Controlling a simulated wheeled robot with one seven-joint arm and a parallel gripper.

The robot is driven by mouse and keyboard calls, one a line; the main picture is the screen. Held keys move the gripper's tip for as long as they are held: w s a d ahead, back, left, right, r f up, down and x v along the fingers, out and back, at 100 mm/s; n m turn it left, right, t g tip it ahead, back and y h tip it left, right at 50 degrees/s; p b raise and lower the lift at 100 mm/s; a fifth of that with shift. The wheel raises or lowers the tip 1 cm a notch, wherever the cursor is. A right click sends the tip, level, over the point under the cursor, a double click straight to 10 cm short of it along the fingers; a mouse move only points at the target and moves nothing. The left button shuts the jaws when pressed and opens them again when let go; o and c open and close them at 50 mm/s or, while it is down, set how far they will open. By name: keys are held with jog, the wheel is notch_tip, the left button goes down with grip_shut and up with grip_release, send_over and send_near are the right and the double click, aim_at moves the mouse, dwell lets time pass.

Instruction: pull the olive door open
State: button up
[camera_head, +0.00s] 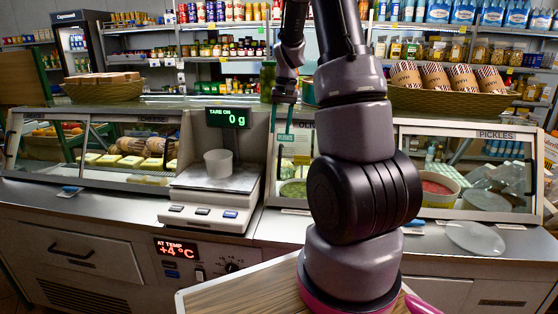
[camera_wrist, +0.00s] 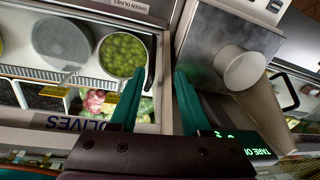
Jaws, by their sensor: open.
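The olive door (camera_head: 299,160) is a glass front panel on the counter case, partly hidden behind my arm. Its OLIVES label (camera_wrist: 77,123) shows in the wrist view. A dark upright handle (camera_wrist: 152,78) is at the door's side edge, close to my left fingertip in that view. My gripper (camera_wrist: 160,74) has teal fingers spread apart, with nothing clamped between them. In the head view my gripper (camera_head: 285,131) hangs in front of the door's left part. Behind the glass is a bowl of green olives (camera_wrist: 123,54). I see no clear gap at the door.
A scale (camera_head: 215,185) with a white cup (camera_head: 218,163) stands just left of the door. The cheese case (camera_head: 130,145) is further left, and the pickles case (camera_head: 480,165) is on the right. A basket of striped packets (camera_head: 440,99) sits on the counter top. Stocked shelves fill the back.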

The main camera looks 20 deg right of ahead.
aim_at(280, 156)
jog(key=f, duration=0.4)
jog(key=w+f, duration=0.1)
jog(key=f, duration=0.8)
jog(key=shift+w+d+f, duration=0.15)
jog(key=shift+w+d, duration=0.1)
grip_shut()
dwell(1.0)
